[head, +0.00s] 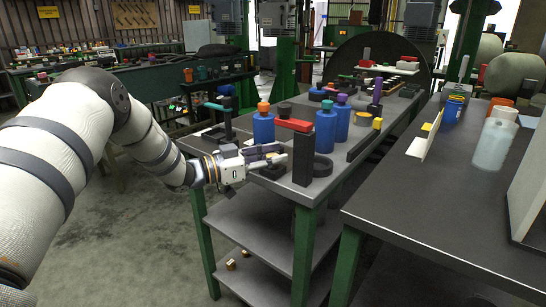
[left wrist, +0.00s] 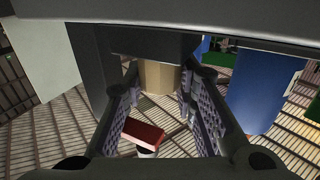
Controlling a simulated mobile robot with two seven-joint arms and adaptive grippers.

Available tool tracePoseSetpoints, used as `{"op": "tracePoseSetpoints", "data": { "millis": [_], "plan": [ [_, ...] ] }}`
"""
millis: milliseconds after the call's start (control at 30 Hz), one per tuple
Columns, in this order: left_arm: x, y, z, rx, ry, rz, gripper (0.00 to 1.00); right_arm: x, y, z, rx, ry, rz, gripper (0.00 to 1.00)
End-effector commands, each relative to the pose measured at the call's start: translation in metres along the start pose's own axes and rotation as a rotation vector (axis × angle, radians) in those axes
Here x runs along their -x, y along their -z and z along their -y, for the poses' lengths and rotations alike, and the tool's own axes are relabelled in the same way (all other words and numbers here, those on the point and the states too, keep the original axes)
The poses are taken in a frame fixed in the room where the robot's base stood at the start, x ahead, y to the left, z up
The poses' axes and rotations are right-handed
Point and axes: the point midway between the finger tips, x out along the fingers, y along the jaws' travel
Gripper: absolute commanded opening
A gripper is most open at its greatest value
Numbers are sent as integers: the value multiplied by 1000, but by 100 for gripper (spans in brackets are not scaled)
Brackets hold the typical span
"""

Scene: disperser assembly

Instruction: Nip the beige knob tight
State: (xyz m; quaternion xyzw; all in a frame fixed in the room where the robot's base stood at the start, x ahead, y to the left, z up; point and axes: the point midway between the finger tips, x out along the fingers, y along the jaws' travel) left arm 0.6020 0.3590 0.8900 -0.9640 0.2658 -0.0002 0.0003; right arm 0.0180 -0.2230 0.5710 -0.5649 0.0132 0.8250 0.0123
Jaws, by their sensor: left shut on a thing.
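My left gripper (head: 277,154) is at the front left corner of the dark bench, beside a black stand (head: 303,160) with a red bar (head: 294,125) on top. In the left wrist view the beige knob (left wrist: 159,76) sits between the two purple-padded fingers, below a dark block (left wrist: 150,42). The gripper (left wrist: 160,98) is shut on the knob. My right gripper is not in view.
A blue body (left wrist: 262,88) is right of the fingers in the wrist view, and a red block (left wrist: 143,132) shows below. A second bench (head: 440,205) is to the right.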

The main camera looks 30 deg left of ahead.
Motion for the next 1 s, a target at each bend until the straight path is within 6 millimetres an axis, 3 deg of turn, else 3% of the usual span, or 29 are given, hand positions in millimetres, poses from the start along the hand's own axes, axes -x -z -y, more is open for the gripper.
{"op": "tracePoseSetpoints", "data": {
  "millis": [400, 433, 500, 833, 1000],
  "plan": [
    [0, 0, 0, 1, -80, 0, 0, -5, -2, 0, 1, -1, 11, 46],
    [0, 0, 0, 1, -80, 0, 33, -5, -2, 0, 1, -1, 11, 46],
    [0, 0, 0, 1, -80, 0, 47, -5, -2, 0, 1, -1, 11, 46],
    [3, 0, 1, 1, -78, 0, 47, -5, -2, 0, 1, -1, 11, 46],
    [39, 0, 4, 3, -75, -1, 47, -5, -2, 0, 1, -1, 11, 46]
  ]
}}
